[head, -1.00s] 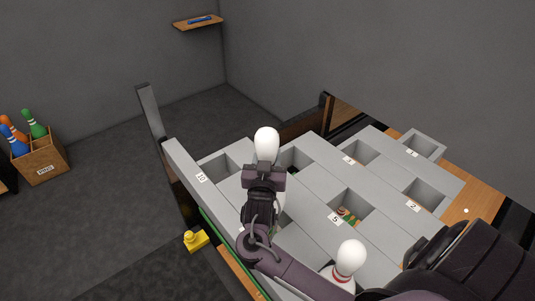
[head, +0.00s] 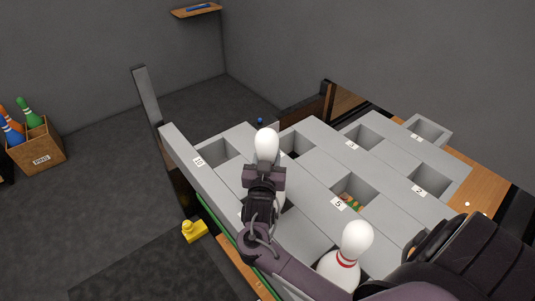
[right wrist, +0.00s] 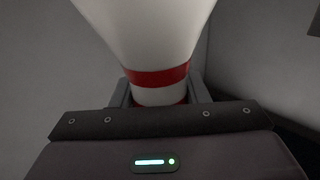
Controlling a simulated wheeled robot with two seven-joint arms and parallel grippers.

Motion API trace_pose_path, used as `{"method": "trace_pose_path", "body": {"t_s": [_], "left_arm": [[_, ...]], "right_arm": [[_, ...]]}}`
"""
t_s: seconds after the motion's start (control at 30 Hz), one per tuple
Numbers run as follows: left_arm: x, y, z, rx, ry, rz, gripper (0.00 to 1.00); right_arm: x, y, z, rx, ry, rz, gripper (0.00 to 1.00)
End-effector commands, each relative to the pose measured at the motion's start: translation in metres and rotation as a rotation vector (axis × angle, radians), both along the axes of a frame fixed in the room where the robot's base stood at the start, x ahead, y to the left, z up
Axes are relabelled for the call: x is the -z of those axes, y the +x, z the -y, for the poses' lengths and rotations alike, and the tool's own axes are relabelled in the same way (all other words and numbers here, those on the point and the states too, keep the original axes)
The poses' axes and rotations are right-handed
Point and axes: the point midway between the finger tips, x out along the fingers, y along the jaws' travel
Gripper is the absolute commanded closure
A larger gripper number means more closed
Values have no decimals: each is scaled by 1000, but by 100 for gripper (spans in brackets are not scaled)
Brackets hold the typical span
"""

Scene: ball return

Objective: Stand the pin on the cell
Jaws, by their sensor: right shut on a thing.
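A white pin (head: 266,144) is held upright by my right gripper (head: 264,172), which is shut on it. In the right wrist view the pin (right wrist: 160,45) has red bands and sits between the fingers. In the head view the gripper and arm hide its lower part, so I cannot tell whether its base touches anything. Below it is a grey board (head: 315,185) of square cells with number labels, including 10, 5 and 2. The cell directly beneath the pin is hidden. My left gripper is not in view.
A second white pin with red bands (head: 346,254) stands at the board's near side, close to my right forearm. A raised grey rail (head: 182,145) edges the left. A yellow object (head: 194,231) lies left of the board. A wooden box of coloured pins (head: 38,148) stands far left.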

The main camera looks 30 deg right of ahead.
Motion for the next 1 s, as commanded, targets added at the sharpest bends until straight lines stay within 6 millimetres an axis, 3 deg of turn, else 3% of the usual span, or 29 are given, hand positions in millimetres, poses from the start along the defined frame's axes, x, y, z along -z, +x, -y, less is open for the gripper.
{"method": "trace_pose_path", "body": {"t_s": [0.5, 1.0], "left_arm": [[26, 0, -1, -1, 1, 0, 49], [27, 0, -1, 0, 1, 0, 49]], "right_arm": [[30, 1, 1, 1, -3, 12, 100], [32, 1, 0, 1, -3, 12, 100]]}}
